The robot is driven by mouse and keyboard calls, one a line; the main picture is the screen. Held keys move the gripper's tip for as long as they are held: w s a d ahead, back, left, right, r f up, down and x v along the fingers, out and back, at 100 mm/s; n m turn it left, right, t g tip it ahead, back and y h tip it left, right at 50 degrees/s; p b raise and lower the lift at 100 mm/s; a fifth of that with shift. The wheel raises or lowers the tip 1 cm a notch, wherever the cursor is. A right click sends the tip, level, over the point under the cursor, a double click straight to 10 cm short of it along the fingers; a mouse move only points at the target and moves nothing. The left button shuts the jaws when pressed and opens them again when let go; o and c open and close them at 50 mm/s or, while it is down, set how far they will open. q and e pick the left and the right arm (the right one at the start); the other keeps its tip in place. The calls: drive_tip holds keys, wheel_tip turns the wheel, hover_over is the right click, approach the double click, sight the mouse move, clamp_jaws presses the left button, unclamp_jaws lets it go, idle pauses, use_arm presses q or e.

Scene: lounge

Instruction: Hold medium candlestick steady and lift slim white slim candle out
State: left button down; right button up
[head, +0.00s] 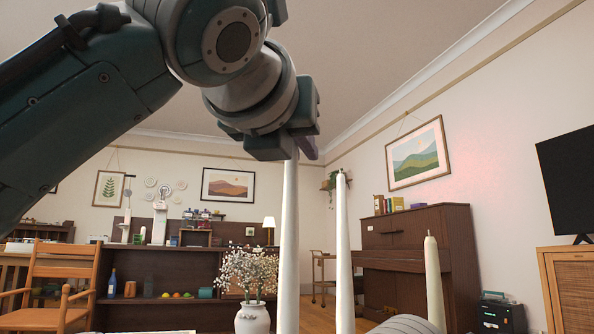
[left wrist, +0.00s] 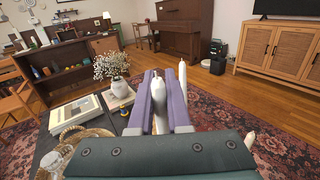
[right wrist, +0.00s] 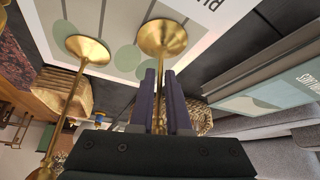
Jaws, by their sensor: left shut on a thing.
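My left gripper (head: 296,148) is shut on the top of a slim white candle (head: 289,245), which hangs upright below it. The left wrist view shows this candle (left wrist: 158,92) between the purple fingers. Its lower end is out of frame in the head view, so I cannot tell whether it sits in a holder. My right gripper (right wrist: 162,78) has its fingers close around the thin stem of a brass candlestick (right wrist: 163,37), taken as the medium one. The candlestick's round base lies beyond the fingertips; its top is hidden.
Two other white candles, a middle one (head: 343,250) and a shorter-looking one (head: 434,285), stand to the right. Another brass candlestick (right wrist: 80,48) stands beside the held one. A flower vase (head: 252,318), tray (left wrist: 88,140) and books (left wrist: 75,113) are nearby.

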drive_tip(key=o, duration=0.5)
drive_tip(key=v, duration=1.2)
